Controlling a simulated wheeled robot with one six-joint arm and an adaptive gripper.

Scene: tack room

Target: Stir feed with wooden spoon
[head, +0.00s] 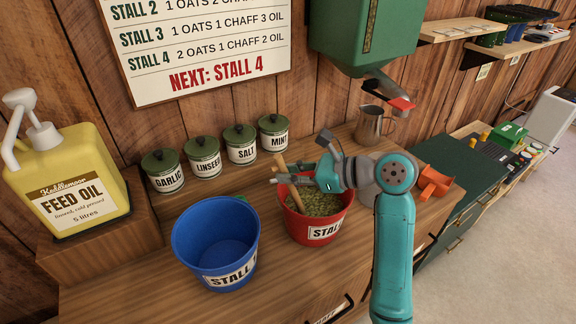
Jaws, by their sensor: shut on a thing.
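A red bucket (322,234) with a partly hidden "STALL" label stands on the wooden counter. It holds greenish-brown feed (312,206). The wooden spoon (292,192) stands tilted in this bucket, its handle top showing to the left of my gripper and its lower end hidden in the feed. My gripper (290,177) is above the red bucket, coming in from the right, and is shut on the spoon's handle. A blue bucket (215,245) with a "STALL" label stands to the left, apart from the red one. Its inside looks empty apart from something green at the right rim.
A yellow feed oil jug (65,185) with a pump stands at the left. Several labelled tins (203,157) line the wall. A metal jug (370,126) stands under a green dispenser (368,35). An orange scoop (434,183) lies right of my arm.

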